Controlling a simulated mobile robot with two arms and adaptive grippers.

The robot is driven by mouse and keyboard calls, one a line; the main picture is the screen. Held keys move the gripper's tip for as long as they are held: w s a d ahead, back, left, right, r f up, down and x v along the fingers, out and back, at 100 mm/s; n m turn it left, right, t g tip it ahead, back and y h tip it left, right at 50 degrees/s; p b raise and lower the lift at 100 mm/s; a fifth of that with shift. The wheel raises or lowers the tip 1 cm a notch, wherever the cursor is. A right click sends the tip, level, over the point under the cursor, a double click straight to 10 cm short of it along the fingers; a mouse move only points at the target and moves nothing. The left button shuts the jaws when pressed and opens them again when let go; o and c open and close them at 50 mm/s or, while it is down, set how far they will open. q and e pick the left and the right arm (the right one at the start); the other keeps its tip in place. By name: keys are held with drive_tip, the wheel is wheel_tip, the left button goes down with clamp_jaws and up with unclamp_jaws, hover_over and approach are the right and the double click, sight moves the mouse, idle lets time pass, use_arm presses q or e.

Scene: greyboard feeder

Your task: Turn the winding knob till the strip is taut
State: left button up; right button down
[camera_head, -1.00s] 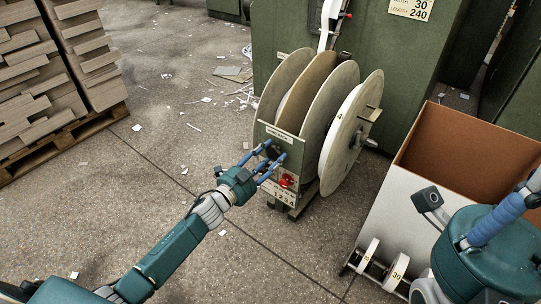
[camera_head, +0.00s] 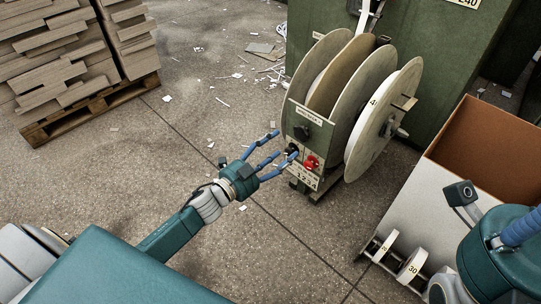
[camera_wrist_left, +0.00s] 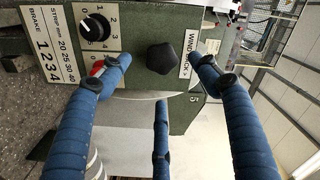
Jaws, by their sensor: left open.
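The winding knob (camera_head: 301,130) is black and sits on the green panel front of the reel feeder. My left gripper (camera_head: 281,146) is open and empty, to the lower left of the knob, fingers pointing at the panel. In the left wrist view its blue fingers (camera_wrist_left: 160,76) are spread around the knob's place in the picture; no contact shows. White strip material (camera_head: 358,130) shows on the reel; its tension cannot be told. My right gripper (camera_head: 505,250) is partly cut off at lower right.
A red button (camera_head: 311,162) and a black pointer dial (camera_wrist_left: 95,26) sit near the knob. A brown-lined bin (camera_head: 455,160) stands right of the reel. Stacked boards on a pallet (camera_head: 90,112) stand left. Floor between is mostly clear.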

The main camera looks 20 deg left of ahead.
use_arm(q)
drive_tip(key=v, duration=0.4)
drive_tip(key=shift+w, duration=0.1)
idle(0.3)
